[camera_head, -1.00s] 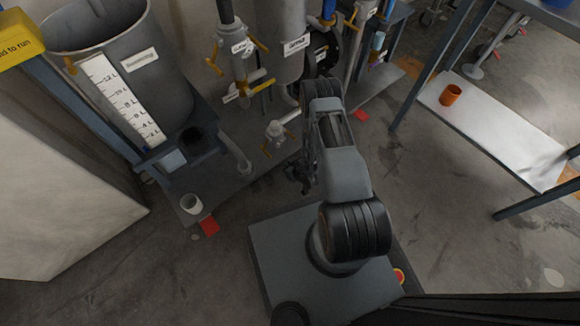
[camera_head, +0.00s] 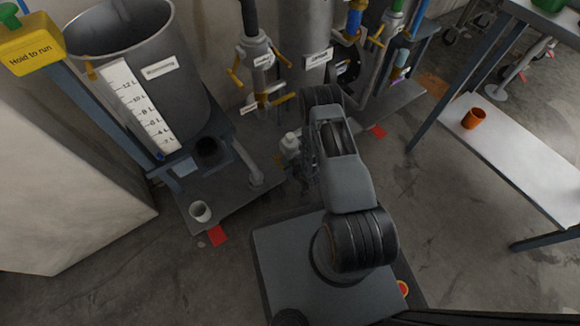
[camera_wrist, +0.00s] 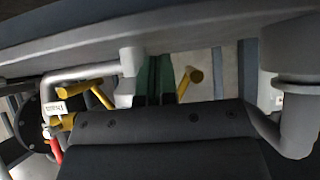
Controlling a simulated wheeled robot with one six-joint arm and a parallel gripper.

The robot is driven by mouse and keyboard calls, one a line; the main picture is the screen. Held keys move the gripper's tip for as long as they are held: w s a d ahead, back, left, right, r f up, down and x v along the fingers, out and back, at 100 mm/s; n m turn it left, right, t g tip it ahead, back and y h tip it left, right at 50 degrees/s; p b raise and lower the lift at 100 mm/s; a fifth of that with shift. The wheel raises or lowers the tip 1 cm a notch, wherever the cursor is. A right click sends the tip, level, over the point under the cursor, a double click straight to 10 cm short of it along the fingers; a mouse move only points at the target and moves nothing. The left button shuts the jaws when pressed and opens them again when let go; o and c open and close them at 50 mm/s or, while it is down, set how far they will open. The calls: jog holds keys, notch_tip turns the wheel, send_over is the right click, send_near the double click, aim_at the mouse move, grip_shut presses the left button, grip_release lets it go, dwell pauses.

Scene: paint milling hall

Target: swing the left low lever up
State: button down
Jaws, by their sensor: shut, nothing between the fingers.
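In the head view, a yellow lever (camera_head: 278,99) sits low on the left grey pipe (camera_head: 258,65), beside a small white tag (camera_head: 248,108). It lies roughly level, slightly tilted. My gripper (camera_head: 300,174) is mostly hidden beside my arm, low near a pale valve (camera_head: 290,145). In the wrist view, my gripper's green-sided fingers (camera_wrist: 158,80) are together and empty. A yellow bar (camera_wrist: 190,82) shows just right of them and another yellow bar (camera_wrist: 100,96) to their left. I cannot tell which of these is the low lever, or whether the fingers touch one.
A yellow box (camera_head: 30,45) is at the upper left. A shelf (camera_head: 520,155) with an orange cup (camera_head: 473,118) is at the right.

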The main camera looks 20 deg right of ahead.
jog(key=shift+s+a, duration=0.2)
jog(key=shift+a, duration=0.5)
jog(key=shift+r, duration=0.1)
jog(key=shift+s+a+r+p, duration=0.25)
jog(key=shift+a+p, duration=0.1)
jog(key=shift+a, duration=0.3)
jog(key=shift+s+a+r+p, duration=0.25)
jog(key=shift+a+r+p, duration=0.2)
jog(key=shift+a, duration=0.25)
